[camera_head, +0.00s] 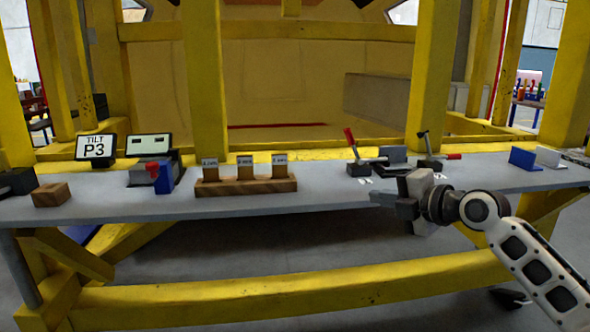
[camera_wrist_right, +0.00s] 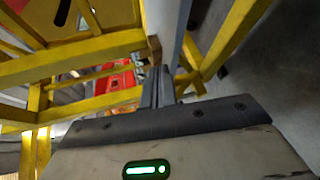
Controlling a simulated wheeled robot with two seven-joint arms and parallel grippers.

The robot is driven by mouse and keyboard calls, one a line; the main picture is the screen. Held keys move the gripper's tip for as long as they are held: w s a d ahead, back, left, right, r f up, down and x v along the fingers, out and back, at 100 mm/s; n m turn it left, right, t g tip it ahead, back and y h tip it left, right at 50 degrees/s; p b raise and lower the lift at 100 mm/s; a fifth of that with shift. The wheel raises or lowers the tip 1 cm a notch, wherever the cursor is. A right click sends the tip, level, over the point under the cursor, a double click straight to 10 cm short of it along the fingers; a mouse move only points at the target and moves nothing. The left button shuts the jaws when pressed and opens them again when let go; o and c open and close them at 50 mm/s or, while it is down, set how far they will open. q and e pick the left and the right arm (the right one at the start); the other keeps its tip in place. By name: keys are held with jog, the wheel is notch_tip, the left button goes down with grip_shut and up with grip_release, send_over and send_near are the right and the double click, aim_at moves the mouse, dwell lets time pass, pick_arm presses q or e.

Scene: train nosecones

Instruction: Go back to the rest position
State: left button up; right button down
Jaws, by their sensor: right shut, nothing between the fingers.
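My right gripper (camera_head: 384,198) comes in from the right in the head view, at the front edge of the grey bench (camera_head: 330,195). Its fingers point left and are shut with nothing between them. In the right wrist view the shut fingers (camera_wrist_right: 162,88) stand close together beyond the dark gripper body, with yellow beams beyond. My left gripper is not in view.
Yellow posts (camera_head: 432,80) rise behind. A yellow beam (camera_head: 290,292) runs below the bench.

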jog(key=s+a+f+m+h+p, duration=0.1)
jog(key=s+a+f+m+p, duration=0.15)
jog(key=s+f+m, duration=0.4)
jog(key=s+a+f+m+p, duration=0.1)
jog(key=s+a+f+m, duration=0.3)
jog(key=s+f, duration=0.5)
pick_arm(q)
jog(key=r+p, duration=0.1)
jog(key=p, duration=0.1)
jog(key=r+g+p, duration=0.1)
jog(key=p, duration=0.1)
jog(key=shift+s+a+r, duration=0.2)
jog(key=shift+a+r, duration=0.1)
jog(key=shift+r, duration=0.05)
pick_arm(e)
jog(key=s+d+f+m+h, duration=0.1)
jog(key=s+f+m+h, duration=0.1)
jog(key=s+m, duration=0.5)
jog(key=s+d+f+m+g+h, duration=0.1)
jog(key=s+f+m, duration=0.4)
jog(key=s, duration=0.6)
jog(key=shift+s+d+f+m+h, duration=0.2)
jog(key=shift+s+d+m+h, duration=0.3)
jog(key=shift+m+h, duration=0.45)
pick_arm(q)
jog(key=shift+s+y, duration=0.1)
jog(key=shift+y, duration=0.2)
pick_arm(e)
jog(key=shift+w, duration=0.1)
jog(key=shift+w, duration=0.15)
